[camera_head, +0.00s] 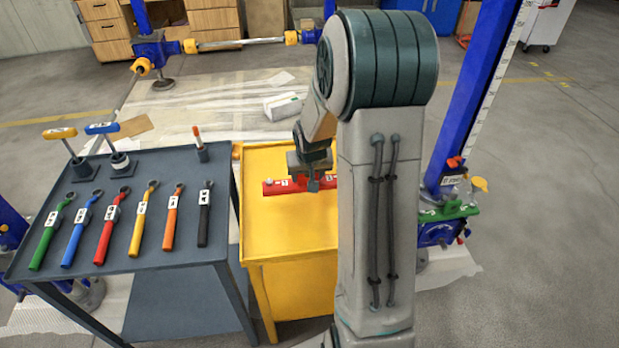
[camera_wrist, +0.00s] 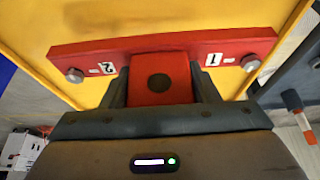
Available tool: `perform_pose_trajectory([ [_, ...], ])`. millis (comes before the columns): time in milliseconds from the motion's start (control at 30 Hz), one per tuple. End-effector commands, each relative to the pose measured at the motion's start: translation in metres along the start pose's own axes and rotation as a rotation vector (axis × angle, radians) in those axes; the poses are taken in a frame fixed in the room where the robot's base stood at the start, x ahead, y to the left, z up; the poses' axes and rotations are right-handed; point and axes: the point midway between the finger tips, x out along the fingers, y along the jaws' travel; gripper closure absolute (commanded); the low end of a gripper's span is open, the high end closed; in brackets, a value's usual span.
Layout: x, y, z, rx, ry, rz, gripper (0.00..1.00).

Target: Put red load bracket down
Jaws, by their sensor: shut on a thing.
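The red load bracket (camera_head: 278,187) is a long red bar over the yellow table (camera_head: 286,241) in the head view. My arm hides its right part. In the wrist view the bracket (camera_wrist: 130,48) spans the picture, with labels 2 and 1 and a bolt near each end. My gripper (camera_head: 313,183) is shut on the bracket's middle block; in the wrist view the two fingers (camera_wrist: 160,88) stand on either side of that block. The bracket is at or just above the yellow top; I cannot tell whether it touches.
A grey table (camera_head: 128,254) at left holds several coloured wrenches, two T-handled tools and a small red-tipped tool (camera_head: 199,142). A blue post (camera_head: 480,90) with a green bracket (camera_head: 449,212) stands at right. The yellow top's front part is clear.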

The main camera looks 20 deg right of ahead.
Motion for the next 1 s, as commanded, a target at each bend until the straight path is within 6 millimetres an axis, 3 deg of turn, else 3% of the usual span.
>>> perform_pose_trajectory([
  [200,0.009,0.0,-0.008,0.0,0.005,0.0,0.77],
  [567,0.044,0.0,0.007,-0.001,0.003,0.0,0.77],
  [967,0.048,0.0,0.009,0.0,0.005,0.0,0.77],
  [1000,0.048,0.0,0.01,0.0,0.0,0.0,0.37],
])
